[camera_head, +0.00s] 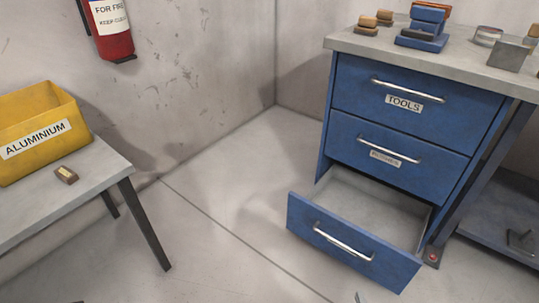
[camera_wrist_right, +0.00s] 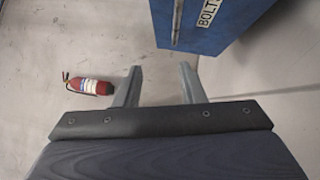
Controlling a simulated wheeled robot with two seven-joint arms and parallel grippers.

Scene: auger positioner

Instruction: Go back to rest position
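My right gripper (camera_wrist_right: 160,84) shows in the right wrist view with its two fingers apart and nothing between them. A blue drawer front labelled BOLTS (camera_wrist_right: 210,22) is just beyond the fingertips, with a metal handle (camera_wrist_right: 177,22); the fingers appear apart from the handle. In the head view only a small tip at the bottom edge (camera_head: 358,297) seems to belong to my right gripper, below the open bottom drawer (camera_head: 350,240). My left gripper is not clearly seen in either view.
The blue cabinet (camera_head: 410,130) has two shut upper drawers; blocks and tins stand on top. A grey table (camera_head: 85,185) at left holds a yellow ALUMINIUM bin (camera_head: 40,125) and a small block (camera_head: 66,174). A fire extinguisher (camera_head: 110,30) is at the wall. The floor between is clear.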

